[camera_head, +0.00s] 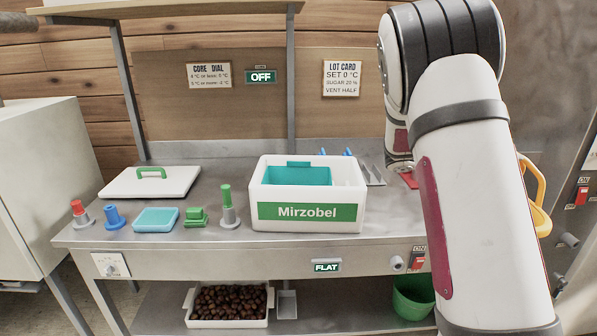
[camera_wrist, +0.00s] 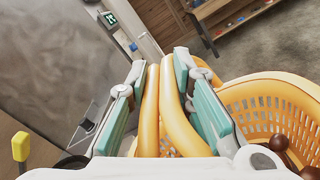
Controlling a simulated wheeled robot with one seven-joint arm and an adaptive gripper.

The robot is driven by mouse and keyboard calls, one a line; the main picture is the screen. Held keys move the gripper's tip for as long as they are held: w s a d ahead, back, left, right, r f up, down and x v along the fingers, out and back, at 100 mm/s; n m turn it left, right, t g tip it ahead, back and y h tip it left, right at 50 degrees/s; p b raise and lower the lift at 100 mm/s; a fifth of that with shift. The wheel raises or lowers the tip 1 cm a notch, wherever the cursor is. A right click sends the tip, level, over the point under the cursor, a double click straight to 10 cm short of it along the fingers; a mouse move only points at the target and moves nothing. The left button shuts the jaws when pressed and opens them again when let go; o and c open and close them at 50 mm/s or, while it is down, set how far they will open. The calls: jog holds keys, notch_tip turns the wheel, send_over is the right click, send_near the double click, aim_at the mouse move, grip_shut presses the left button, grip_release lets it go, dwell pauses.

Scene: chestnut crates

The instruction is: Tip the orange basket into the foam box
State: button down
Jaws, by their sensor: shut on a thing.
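In the wrist view my gripper (camera_wrist: 161,75) is shut on the handle of the orange basket (camera_wrist: 268,92). Two orange bars pass between its teal finger pads. The basket's slotted wall shows at the right, with a few brown chestnuts (camera_wrist: 279,144) at the lower right edge. In the head view only a piece of the orange basket (camera_head: 537,190) shows, right of my arm; the arm hides my gripper. The white foam box (camera_head: 350,185), labelled Mirzobel, stands open on the bench, left of my arm. A teal piece is inside it.
A white lid (camera_head: 130,185) with a green handle lies on the bench at left. Small red, blue and green items line the bench front. A crate of chestnuts (camera_head: 228,322) and a green bin (camera_head: 413,297) are below. A machine with switches stands at right.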

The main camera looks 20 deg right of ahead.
jog(key=w+a+f+n+t+y, duration=0.1)
jog(key=w+a+f+n+t, duration=0.2)
jog(key=a, duration=1.1)
jog(key=w+a+f+n+t+y, duration=0.1)
jog(key=w+a+f+n+t, duration=0.2)
jog(key=a+f+t, duration=0.4)
jog(key=w+a+f+n+t+y, duration=0.1)
jog(key=w+a+f+n+t, duration=0.2)
jog(key=a+f, duration=1.3)
jog(key=a+n+t, duration=0.2)
jog(key=a+t, duration=0.1)
jog(key=a, duration=0.1)
jog(key=shift+a, duration=0.3)
